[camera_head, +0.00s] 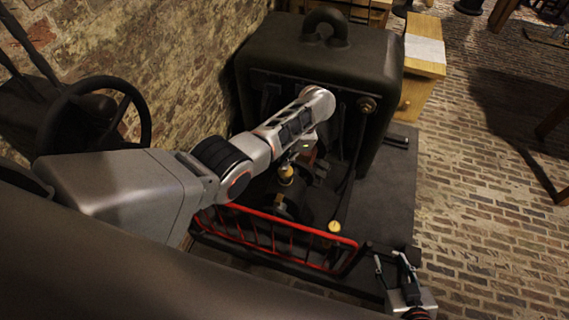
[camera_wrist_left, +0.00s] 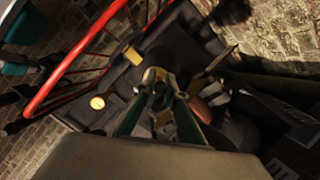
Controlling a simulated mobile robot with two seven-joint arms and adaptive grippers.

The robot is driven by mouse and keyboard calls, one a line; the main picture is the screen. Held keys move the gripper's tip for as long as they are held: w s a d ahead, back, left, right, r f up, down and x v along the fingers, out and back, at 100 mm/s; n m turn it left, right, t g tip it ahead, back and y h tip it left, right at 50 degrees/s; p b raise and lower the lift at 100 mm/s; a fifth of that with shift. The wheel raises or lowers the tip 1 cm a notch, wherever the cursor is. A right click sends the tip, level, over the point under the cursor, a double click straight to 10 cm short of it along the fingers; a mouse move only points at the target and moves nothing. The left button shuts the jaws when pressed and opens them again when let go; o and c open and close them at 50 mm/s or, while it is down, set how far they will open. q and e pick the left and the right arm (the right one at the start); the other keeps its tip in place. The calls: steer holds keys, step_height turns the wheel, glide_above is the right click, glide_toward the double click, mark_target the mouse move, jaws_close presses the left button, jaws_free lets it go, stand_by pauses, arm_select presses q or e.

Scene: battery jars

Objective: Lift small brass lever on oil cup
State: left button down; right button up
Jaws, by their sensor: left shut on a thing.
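The brass oil cup (camera_head: 286,174) stands upright on the dark machine, just below my left gripper (camera_head: 303,158) in the head view. In the left wrist view, my left gripper (camera_wrist_left: 160,92) has its fingers closed around a small brass part (camera_wrist_left: 163,119), seemingly the lever on the cup. The fingers hide much of this part, so its exact angle cannot be told. My right gripper (camera_head: 390,260) is at the lower right in the head view, fingers apart and empty, away from the cup.
A red-railed rack (camera_head: 272,232) runs in front of the machine, with a round brass piece (camera_head: 334,226) near its right end. The large black machine housing (camera_head: 325,65) rises behind. A spoked wheel (camera_head: 100,115) is at left.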

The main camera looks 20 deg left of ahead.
arm_select(q)
steer(key=shift+w+b, duration=0.1)
steer(key=shift+b, duration=0.3)
steer(key=shift+g+b, duration=0.5)
steer(key=c, duration=2)
jaws_free()
steer(key=shift+w, duration=0.1)
steer(key=shift+c, duration=0.2)
steer(key=v, duration=0.7)
steer(key=shift+r, duration=0.3)
